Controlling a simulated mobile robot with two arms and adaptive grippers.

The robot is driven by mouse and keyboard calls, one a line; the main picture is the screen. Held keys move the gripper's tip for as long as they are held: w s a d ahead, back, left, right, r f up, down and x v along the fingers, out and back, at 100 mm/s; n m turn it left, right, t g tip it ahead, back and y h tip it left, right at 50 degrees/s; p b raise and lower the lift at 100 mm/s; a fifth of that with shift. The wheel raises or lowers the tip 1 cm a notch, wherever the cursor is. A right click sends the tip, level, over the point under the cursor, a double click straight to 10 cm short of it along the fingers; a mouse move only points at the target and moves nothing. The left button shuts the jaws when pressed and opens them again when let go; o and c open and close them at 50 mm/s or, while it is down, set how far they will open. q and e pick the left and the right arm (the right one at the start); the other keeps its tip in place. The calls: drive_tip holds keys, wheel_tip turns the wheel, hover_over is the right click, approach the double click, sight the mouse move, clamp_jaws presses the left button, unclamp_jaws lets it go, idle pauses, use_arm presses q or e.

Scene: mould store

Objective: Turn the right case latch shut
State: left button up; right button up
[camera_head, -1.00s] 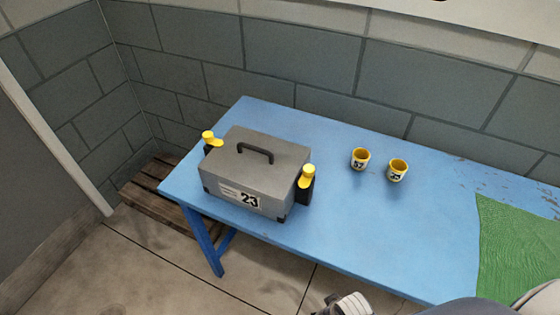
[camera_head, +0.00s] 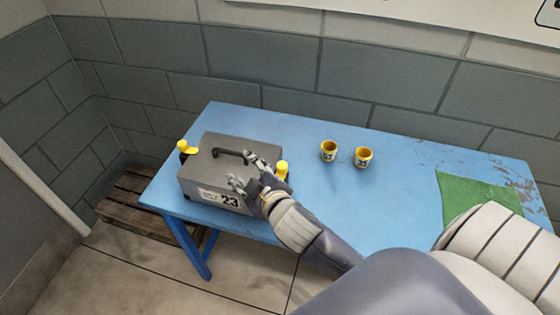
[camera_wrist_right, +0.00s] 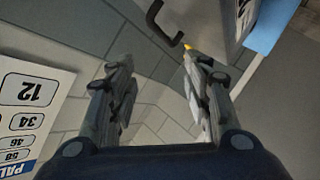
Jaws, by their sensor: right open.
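The grey case (camera_head: 240,143) with the number 23 stands on the blue table, its black handle (camera_head: 232,153) on top. The yellow right latch (camera_head: 281,171) is at the case's right end, partly hidden by my right gripper. The yellow left latch (camera_head: 184,147) is at the other end. My right gripper (camera_head: 242,168) is open and empty, in front of the case's right part in the head view; I cannot tell whether it touches. In the wrist view, the open fingers (camera_wrist_right: 157,62) have the case (camera_wrist_right: 205,20) and a yellow tip (camera_wrist_right: 187,54) beyond the right finger. My left gripper is not in view.
A green mat (camera_head: 470,195) lies at the right end. A wooden pallet (camera_head: 128,205) is on the floor at left. A block wall is behind.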

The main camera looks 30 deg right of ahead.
drive_tip(key=w+a+r+n+t+y, duration=0.2)
drive_tip(key=r+n, duration=0.1)
drive_tip(key=r, duration=0.2)
drive_tip(key=w+a+r+n+t+y, duration=0.1)
drive_tip(key=w+a+r+n+t, duration=0.15)
drive_tip(key=r, duration=0.25)
drive_tip(key=s+a+r+n+g+y, duration=0.1)
drive_tip(key=a+r+n+g+y, duration=0.1)
drive_tip(key=a+r+n+y, duration=0.55)
drive_tip(key=a+r+n+g+y, duration=0.2)
drive_tip(key=a+n+y, duration=0.4)
drive_tip(key=n, duration=0.4)
drive_tip(key=n+g+h, duration=1.5)
drive_tip(key=n+h, duration=0.1)
hover_over(282, 165)
wheel_tip(282, 165, down, 14)
drive_tip(key=f, duration=0.1)
drive_tip(key=shift+y, duration=0.25)
wheel_tip(282, 165, down, 10)
drive_tip(key=p, duration=0.3)
drive_tip(key=shift+r+p, duration=0.1)
drive_tip(key=shift+p, duration=0.2)
